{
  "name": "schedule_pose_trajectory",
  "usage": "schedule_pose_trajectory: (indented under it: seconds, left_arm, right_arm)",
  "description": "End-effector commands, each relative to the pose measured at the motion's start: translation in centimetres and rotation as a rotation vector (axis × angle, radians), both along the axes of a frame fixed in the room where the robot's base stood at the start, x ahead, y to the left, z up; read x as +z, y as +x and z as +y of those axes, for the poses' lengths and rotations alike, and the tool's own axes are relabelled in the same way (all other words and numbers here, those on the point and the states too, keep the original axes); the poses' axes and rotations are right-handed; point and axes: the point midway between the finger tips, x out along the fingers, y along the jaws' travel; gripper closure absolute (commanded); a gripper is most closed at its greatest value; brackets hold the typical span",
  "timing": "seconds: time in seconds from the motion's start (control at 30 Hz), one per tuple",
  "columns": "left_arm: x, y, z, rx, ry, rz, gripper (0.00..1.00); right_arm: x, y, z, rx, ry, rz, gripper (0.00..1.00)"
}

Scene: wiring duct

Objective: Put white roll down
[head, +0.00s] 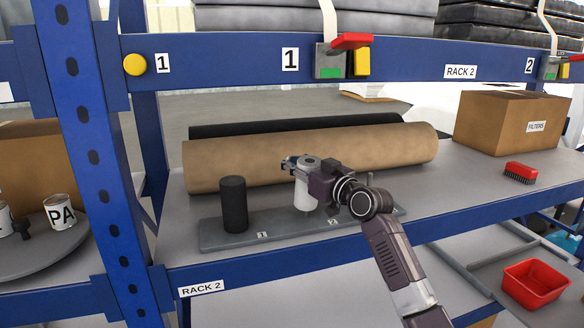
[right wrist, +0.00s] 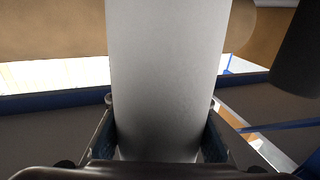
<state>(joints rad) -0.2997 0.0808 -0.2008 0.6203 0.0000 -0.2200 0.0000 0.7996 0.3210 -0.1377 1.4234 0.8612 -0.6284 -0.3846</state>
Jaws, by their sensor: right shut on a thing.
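The white roll (head: 305,194) is upright over the grey tray (head: 275,237) on the rack shelf, by the mark 2. My right gripper (head: 301,165) is shut on it near its top in the head view. In the right wrist view the roll (right wrist: 165,80) stands between both fingers of the gripper (right wrist: 163,145). I cannot tell for sure whether its lower end touches the tray. A black roll (head: 233,205) stands upright on the tray by the mark 1. My left gripper is not in view.
A large brown roll (head: 310,157) lies behind the tray, with a dark roll (head: 300,124) behind it. A box marked FILTERS (head: 511,121) and a red brush (head: 520,172) are at right. A blue post (head: 85,140) stands left; a red bin (head: 534,283) is lower right.

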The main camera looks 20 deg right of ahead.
Motion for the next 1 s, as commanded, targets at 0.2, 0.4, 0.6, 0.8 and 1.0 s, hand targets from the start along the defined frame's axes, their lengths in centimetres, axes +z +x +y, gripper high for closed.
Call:
schedule_pose_trajectory:
  seconds: [0.2, 0.4, 0.6, 0.8, 1.0]
  left_arm:
    - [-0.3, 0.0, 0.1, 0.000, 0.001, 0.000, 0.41]
    - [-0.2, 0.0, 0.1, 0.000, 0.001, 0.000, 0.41]
    - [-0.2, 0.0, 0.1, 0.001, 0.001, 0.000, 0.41]
    - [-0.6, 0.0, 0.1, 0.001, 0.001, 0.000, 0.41]
    - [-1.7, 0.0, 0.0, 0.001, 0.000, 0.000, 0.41]
  right_arm:
    - [-2.9, 0.1, 0.5, 0.010, -0.008, 0.051, 0.59]
    - [-2.5, 0.0, 0.4, 0.009, -0.006, 0.044, 0.43]
    - [-2.3, 0.0, 0.3, 0.008, -0.006, 0.041, 0.43]
    - [-2.4, -0.9, -0.1, 0.006, -0.007, 0.039, 0.43]
    - [-2.5, -3.7, -1.3, 0.006, -0.009, 0.037, 0.43]
